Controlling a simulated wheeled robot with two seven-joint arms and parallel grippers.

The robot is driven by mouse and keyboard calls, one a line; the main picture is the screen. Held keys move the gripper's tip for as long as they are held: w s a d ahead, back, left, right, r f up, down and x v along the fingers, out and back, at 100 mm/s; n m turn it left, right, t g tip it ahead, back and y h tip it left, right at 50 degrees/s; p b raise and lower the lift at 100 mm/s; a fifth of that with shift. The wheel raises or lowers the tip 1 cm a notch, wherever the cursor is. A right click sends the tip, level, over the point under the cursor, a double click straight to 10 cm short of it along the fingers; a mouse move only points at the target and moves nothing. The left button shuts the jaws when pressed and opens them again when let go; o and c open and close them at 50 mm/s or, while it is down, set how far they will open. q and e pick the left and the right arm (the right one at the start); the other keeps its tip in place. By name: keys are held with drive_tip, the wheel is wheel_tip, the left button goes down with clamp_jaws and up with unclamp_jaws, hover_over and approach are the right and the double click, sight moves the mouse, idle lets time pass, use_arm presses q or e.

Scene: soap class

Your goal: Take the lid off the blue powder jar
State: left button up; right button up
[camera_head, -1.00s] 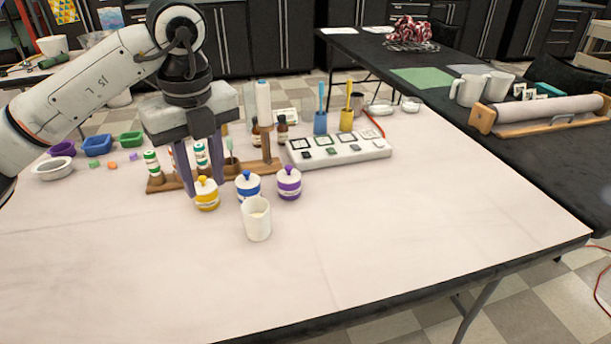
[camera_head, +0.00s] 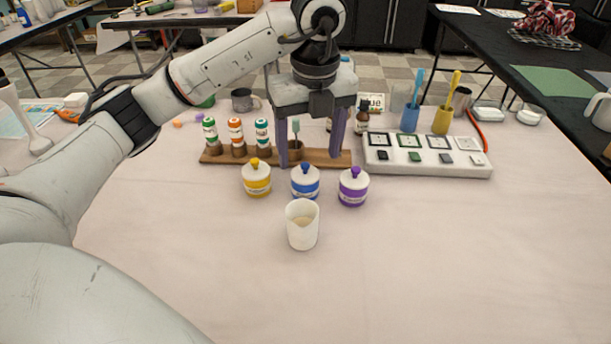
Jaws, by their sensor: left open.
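The blue powder jar (camera_head: 305,187) stands upright on the table, between the yellow jar (camera_head: 257,182) and the purple jar (camera_head: 353,190). Its white lid with a blue knob (camera_head: 305,168) is on. My left gripper (camera_head: 310,163) is open and empty, pointing down. Its two purple-grey fingers show to either side of the blue knob, just above and seemingly behind the jar; the exact depth is hard to tell. No contact with the lid is visible. My right gripper is not in view.
A white cup (camera_head: 302,228) stands right in front of the blue jar. A wooden rack (camera_head: 225,158) with small bottles is behind the jars. A white stamp tray (camera_head: 428,160) is at the right. The front of the table is clear.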

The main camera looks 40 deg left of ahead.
sight(306, 165)
use_arm(q)
drive_tip(key=f, duration=0.1)
drive_tip(key=a+f, duration=0.1)
drive_tip(key=f, duration=0.1)
drive_tip(key=shift+f, duration=0.5)
drive_tip(key=shift+w, duration=0.1)
drive_tip(key=c, duration=1.1)
drive_tip(key=shift+c, duration=0.2)
